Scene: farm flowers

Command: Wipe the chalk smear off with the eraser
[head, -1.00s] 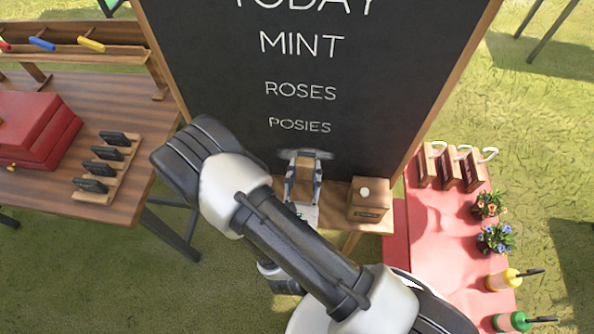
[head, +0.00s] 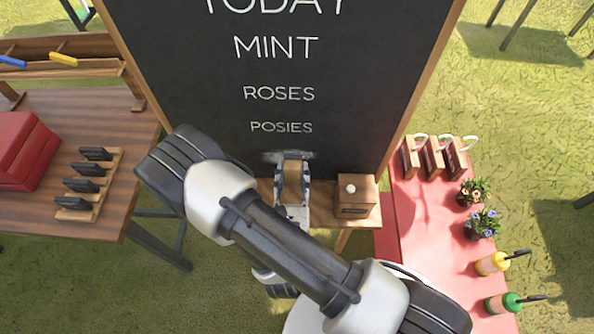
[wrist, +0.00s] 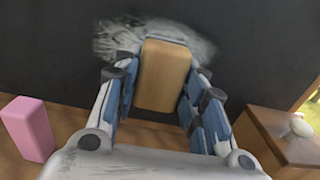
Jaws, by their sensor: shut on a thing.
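The chalk smear (wrist: 118,42) is a pale grey-white patch low on the black chalkboard (head: 235,95); in the head view its edge (head: 272,157) shows just above my gripper. My gripper (head: 292,182) is at the foot of the board, its fingers (wrist: 160,95) shut on the sides of a tan block-shaped eraser (wrist: 163,72). The eraser's far end overlaps the smear in the wrist view and hides its middle. Smear shows on both sides of the eraser. I cannot tell if the eraser touches the board.
A wooden box (head: 355,197) with a white knob stands right of my gripper on the ledge. A pink block (wrist: 27,128) stands at left in the wrist view. A wooden table (head: 105,225) is at left; a red table (head: 425,235) with flowerpots and bottles is at right.

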